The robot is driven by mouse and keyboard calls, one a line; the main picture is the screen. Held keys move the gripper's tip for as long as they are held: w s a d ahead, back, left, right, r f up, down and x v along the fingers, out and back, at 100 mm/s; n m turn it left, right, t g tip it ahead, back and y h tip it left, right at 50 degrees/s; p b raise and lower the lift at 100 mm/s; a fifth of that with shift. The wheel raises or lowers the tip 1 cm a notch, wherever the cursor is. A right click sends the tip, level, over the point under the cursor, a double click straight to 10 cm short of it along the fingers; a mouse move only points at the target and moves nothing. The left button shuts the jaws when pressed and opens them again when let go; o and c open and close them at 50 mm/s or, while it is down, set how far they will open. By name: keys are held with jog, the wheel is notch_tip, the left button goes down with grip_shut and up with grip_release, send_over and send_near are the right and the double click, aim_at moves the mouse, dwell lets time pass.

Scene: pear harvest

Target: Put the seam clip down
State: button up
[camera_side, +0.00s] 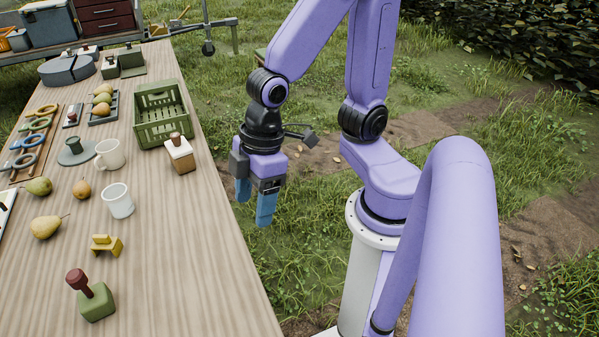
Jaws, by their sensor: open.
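A small yellow clip-like piece (106,244) sits on the near half of the wooden table, between the white mug and the green block with a brown knob. It looks like the seam clip, though I cannot be sure of that. My gripper (254,203) has blue fingers pointing down. It is open with nothing between the fingers. It hangs to the right of the table's edge, apart from the yellow piece.
The wooden table (215,285) is bare at its front right. A green crate (162,117), a cream block with a brown knob (180,154), a white mug (118,201), a cream mug (110,154) and a green block (96,302) stand on it. Loose pears (46,227) lie at left.

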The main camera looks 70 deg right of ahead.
jog(key=s+d+r+n+g+h, duration=0.1)
jog(key=s+d+r, duration=0.1)
jog(key=s+d, duration=0.4)
jog(key=shift+d+r+h, duration=0.15)
jog(key=shift+d+h, duration=0.25)
dwell(0.8)
